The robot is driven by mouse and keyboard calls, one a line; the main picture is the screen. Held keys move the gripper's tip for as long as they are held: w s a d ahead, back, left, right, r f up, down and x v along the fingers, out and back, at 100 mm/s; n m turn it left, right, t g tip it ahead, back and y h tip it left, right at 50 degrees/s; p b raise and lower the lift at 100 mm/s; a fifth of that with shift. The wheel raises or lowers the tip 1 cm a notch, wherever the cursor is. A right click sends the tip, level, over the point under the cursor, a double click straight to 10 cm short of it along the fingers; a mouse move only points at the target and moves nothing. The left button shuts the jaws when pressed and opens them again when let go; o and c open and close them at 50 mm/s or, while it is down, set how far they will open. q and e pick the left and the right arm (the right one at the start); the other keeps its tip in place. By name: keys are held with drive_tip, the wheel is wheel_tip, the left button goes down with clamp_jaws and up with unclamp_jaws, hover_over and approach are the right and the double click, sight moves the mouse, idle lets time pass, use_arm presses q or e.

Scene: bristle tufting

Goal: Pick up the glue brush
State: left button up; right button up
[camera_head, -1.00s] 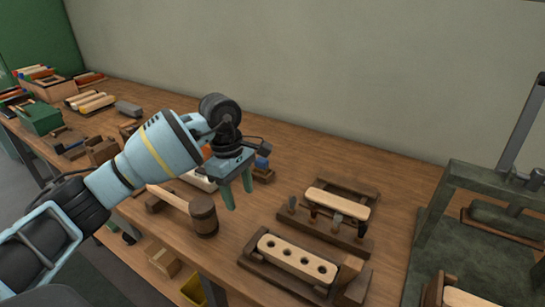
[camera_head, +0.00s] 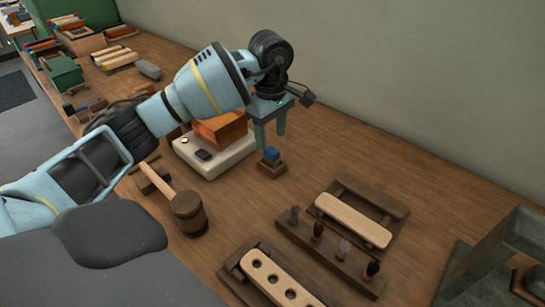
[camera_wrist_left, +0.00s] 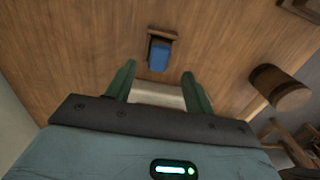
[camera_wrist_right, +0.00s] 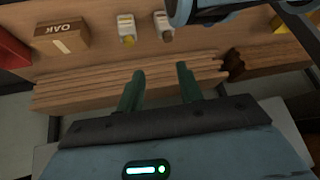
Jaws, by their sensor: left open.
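A blue piece (camera_head: 271,155) stands in a small wooden holder (camera_head: 271,170) on the bench. It may be the glue brush's handle; no bristles show. My left gripper (camera_head: 271,142) is open and empty, pointing down just behind the blue piece in the head view. In the left wrist view the blue piece (camera_wrist_left: 159,55) lies just beyond the fingertips, centred between the fingers (camera_wrist_left: 159,72), apart from them. My right gripper (camera_wrist_right: 160,71) is open and empty in its wrist view, with stacked wooden strips ahead of it.
A pale base with an orange box (camera_head: 220,128) stands left of the holder. A wooden mallet (camera_head: 188,212) lies nearer. A rack with several tufts (camera_head: 328,256) and a drilled brush block (camera_head: 280,283) are front right. Bench (camera_head: 335,140) is clear to the right.

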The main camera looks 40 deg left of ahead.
sight(272, 149)
use_arm(q)
drive_tip(key=shift+f, duration=3.15)
drive_tip(key=c, duration=1)
drive_tip(key=shift+c, duration=0.2)
drive_tip(key=shift+w+r, duration=0.1)
